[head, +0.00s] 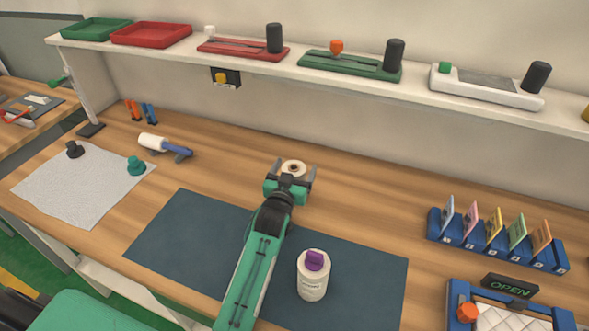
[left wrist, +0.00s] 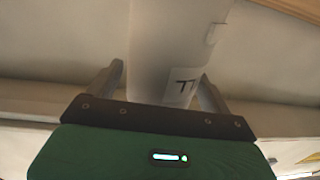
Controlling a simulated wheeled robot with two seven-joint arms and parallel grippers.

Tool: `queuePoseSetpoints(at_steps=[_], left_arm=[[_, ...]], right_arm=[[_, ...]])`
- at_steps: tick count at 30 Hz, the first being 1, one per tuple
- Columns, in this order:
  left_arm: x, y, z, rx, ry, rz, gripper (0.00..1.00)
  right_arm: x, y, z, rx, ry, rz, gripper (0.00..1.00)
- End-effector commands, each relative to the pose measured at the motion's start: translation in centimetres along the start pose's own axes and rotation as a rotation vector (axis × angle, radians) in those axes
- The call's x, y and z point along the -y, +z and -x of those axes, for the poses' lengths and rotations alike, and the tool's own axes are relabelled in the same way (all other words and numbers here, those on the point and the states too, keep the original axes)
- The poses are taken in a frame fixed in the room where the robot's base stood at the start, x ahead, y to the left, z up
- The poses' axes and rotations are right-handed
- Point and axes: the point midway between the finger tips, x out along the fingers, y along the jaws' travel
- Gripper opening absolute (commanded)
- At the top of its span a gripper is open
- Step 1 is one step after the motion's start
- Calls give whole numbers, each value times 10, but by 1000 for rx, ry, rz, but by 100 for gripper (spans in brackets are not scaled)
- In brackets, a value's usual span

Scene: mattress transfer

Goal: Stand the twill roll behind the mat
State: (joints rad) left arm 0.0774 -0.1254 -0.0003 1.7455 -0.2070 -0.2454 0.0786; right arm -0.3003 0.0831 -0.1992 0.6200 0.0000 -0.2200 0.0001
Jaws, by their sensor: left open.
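The twill roll (head: 293,167) is a pale roll that stands upright on the wooden bench, just behind the far edge of the dark blue mat (head: 180,243). My left gripper (head: 291,177) is around the roll, with a finger on each side and its jaws open. The gripper hides the roll's lower part in the head view. In the left wrist view the white roll (left wrist: 175,45) with a dark printed mark lies between the two spread fingers. My right gripper is in neither view.
A blue card rack (head: 495,243) is at the right. A white-and-blue roller tool (head: 165,147) lies at the left. A shelf (head: 350,85) runs along the back above the bench.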

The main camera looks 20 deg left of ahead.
Motion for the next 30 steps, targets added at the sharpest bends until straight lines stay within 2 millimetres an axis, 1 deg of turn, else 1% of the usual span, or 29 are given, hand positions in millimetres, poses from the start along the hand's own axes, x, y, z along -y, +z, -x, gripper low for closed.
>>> queuePoseSetpoints(at_steps=[4, 7, 11, 15, 21, 27, 30], left_arm=[[0, -5, 0, -1, 0, 0, 82], [0, -1, 10, 1, 0, 0, 82], [0, 0, 31, 1, 0, 1, 82], [0, 0, 59, 1, 0, 1, 82], [0, -1, 94, 1, 0, 0, 82], [0, -2, 115, 0, 0, 0, 82], [0, -3, 119, 0, 0, 0, 82]], right_arm=[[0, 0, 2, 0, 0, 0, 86], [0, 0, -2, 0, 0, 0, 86], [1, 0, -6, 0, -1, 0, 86], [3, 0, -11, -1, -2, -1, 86], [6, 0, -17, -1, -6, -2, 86], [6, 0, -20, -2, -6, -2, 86], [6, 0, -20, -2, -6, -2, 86]])
